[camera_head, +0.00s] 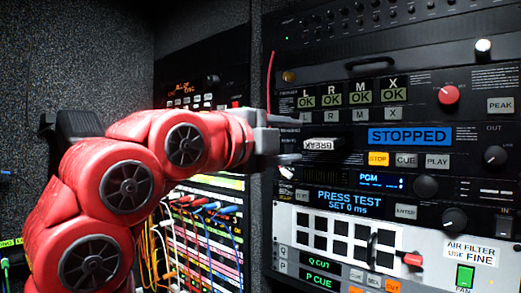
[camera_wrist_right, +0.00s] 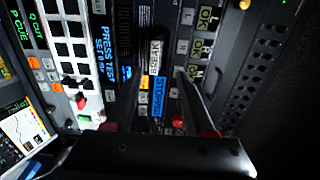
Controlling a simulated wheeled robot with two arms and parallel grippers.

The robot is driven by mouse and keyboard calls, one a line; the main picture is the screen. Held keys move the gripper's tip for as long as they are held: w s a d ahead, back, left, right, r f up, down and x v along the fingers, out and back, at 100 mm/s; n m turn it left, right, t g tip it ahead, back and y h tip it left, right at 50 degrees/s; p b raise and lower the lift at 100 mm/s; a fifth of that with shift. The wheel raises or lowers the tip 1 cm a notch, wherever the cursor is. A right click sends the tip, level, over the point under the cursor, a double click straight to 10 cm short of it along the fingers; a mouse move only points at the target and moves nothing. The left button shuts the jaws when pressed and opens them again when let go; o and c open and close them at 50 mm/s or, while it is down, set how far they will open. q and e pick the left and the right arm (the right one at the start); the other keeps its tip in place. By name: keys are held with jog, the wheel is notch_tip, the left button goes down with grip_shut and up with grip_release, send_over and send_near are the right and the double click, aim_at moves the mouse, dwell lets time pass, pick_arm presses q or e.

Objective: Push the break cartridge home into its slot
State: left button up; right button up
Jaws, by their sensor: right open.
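The break cartridge (camera_head: 323,144) is a dark block with a white "BREAK" label, upside down in the head view. It sits at a slot in the rack unit left of the blue "STOPPED" display (camera_head: 410,137) and appears to stick out; its depth is hard to tell. Its label also shows in the right wrist view (camera_wrist_right: 154,57). My right gripper (camera_head: 288,138) is open, just left of the cartridge. In the right wrist view its fingers (camera_wrist_right: 159,76) spread on either side of the cartridge's line, with the label beyond them. Contact cannot be told. My left gripper is not in view.
STOP, CUE and PLAY buttons (camera_head: 407,160) and a red knob (camera_head: 448,95) are right of the slot. Below are a "PRESS TEST" display (camera_head: 349,202) and a white button panel (camera_head: 340,240). Patch cables (camera_head: 205,210) hang behind my arm.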

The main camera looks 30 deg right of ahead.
jog(key=v, duration=0.7)
jog(key=shift+s+a, duration=0.2)
jog(key=shift+a, duration=0.2)
jog(key=shift+d, duration=0.1)
